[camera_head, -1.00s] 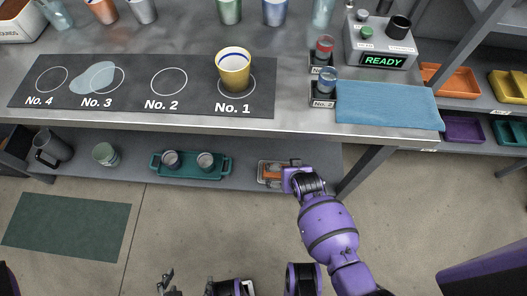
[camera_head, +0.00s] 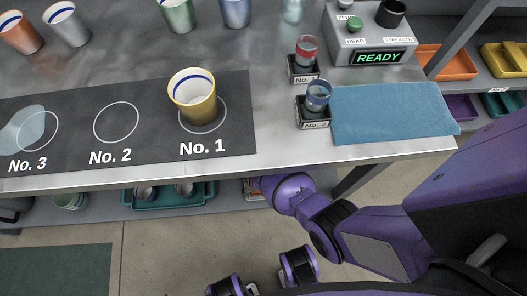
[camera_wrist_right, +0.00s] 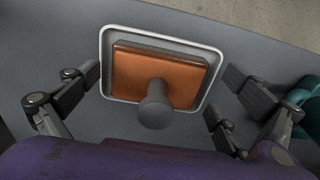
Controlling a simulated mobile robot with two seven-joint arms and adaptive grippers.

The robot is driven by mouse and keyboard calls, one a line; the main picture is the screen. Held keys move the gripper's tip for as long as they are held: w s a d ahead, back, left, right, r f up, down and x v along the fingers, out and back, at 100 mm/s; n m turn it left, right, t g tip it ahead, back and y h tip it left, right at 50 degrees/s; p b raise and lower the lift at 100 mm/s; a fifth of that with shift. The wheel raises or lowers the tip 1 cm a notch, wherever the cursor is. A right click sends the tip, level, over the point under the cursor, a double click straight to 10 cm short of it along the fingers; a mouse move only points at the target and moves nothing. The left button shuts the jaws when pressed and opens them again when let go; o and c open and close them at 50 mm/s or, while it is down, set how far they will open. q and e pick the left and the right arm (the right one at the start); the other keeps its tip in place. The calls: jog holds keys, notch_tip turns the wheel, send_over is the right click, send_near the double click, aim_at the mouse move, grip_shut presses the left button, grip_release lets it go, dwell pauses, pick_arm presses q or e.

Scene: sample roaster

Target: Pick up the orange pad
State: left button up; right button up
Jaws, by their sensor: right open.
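My left gripper is not in view.
The counter (camera_head: 300,158) overhangs the lower shelf (camera_head: 228,203). A teal tray with grey cups (camera_head: 155,203) stands to the left on that shelf; a teal object also shows in the right wrist view (camera_wrist_right: 304,98). A yellow cup (camera_head: 192,97) stands on the counter.

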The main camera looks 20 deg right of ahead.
notch_tip(320, 180, down, 3)
jog(key=shift+r+b, duration=0.2)
jog(key=shift+b, duration=0.35)
jog(key=shift+r, duration=0.1)
